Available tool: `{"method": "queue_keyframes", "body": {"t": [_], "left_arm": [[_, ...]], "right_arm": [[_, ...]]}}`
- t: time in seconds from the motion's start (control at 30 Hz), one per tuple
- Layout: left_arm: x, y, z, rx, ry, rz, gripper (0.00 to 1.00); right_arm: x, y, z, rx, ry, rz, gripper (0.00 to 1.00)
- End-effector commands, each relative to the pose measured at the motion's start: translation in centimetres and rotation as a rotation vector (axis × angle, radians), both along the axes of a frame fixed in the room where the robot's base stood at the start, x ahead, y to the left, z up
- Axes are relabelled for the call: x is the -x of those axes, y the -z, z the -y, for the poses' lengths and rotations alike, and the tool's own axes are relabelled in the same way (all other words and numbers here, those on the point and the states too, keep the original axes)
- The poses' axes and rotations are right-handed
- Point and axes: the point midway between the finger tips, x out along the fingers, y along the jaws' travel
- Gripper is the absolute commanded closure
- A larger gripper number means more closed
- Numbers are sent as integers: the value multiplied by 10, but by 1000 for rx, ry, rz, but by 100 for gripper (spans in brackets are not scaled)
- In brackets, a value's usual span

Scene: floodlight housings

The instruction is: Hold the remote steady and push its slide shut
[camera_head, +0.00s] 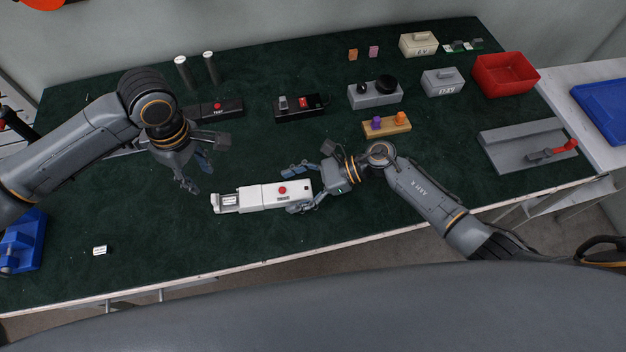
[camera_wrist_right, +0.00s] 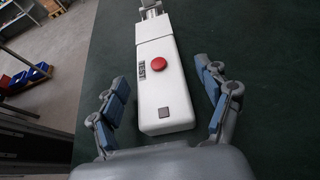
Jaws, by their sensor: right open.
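The white remote (camera_head: 262,196) lies on the dark green mat, with a red button on top. At its left end, the grey slide (camera_head: 229,200) sticks out of the white body. In the right wrist view, the remote (camera_wrist_right: 160,95) runs away from me, and the slide (camera_wrist_right: 150,8) is cut off at the top edge. My right gripper (camera_head: 293,190) is open, its fingers on either side of the remote's right end, with visible gaps in the wrist view. My left gripper (camera_head: 205,166) hangs above and left of the slide, apart from it, fingers spread and empty.
Behind stand a black box with a red button (camera_head: 312,105), a wooden block with pegs (camera_head: 386,126) and grey boxes. A red bin (camera_head: 506,74) and a grey fixture (camera_head: 520,150) are at the right. A small white block (camera_head: 100,250) lies at the left. The mat around the slide is clear.

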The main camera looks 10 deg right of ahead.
Motion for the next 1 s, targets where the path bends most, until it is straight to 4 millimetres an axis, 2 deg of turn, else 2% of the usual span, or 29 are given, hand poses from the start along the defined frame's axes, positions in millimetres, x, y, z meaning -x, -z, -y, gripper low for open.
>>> {"method": "queue_keyframes", "body": {"t": [0.2, 0.53, 0.57, 0.83, 0.87, 0.9, 0.93, 1.0], "left_arm": [[0, 0, 0, 0, 0, 0, 62], [0, 0, 0, 0, 0, 0, 62], [0, 0, 0, 0, 0, 0, 62], [0, 0, 0, 0, 0, 0, 62], [0, 0, 0, 0, 0, 0, 62], [0, 0, 0, 0, 0, 0, 62], [0, 0, 0, 0, 0, 0, 62], [0, 0, 0, 0, 0, 0, 62]], "right_arm": [[0, 8, -19, 0, 0, -1, 23], [0, 9, -21, 1, 0, 0, 23], [0, 9, -21, 1, 0, 0, 27], [0, 9, -21, 1, 0, -1, 82], [0, 9, -21, 1, 0, -1, 84], [0, 9, -21, 1, 0, -1, 42], [0, 9, -21, 1, 0, -1, 36], [0, 9, -21, 1, 0, -1, 36]]}}
